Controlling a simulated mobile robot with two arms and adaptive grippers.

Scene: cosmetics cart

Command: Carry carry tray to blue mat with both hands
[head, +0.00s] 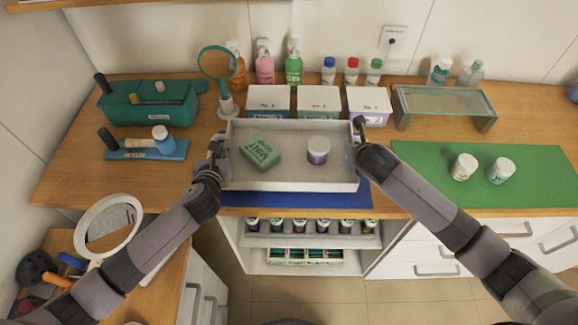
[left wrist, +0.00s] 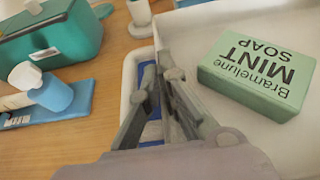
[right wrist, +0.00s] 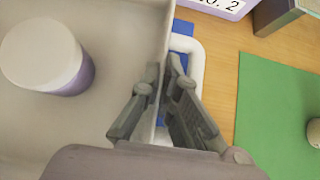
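The white carry tray (head: 290,184) is over the blue mat (head: 295,200), whose front strip and right corner show. I cannot tell whether the tray touches the mat. A green mint soap (head: 260,153) and a purple jar with a white lid (head: 318,150) are in the tray. My left gripper (head: 217,150) is at the tray's left end, its fingers closed around the end wall, as the left wrist view (left wrist: 162,78) shows. My right gripper (head: 358,135) is likewise closed on the right end wall in the right wrist view (right wrist: 166,75). White loop handles show beside the fingers.
Three labelled boxes (head: 318,102) stand close behind the tray. A round mirror (head: 217,65) is behind its left corner. A teal case (head: 148,105) and a blue stand (head: 150,150) are left. A green mat (head: 480,190) with two white-lidded jars (head: 464,167) lies right.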

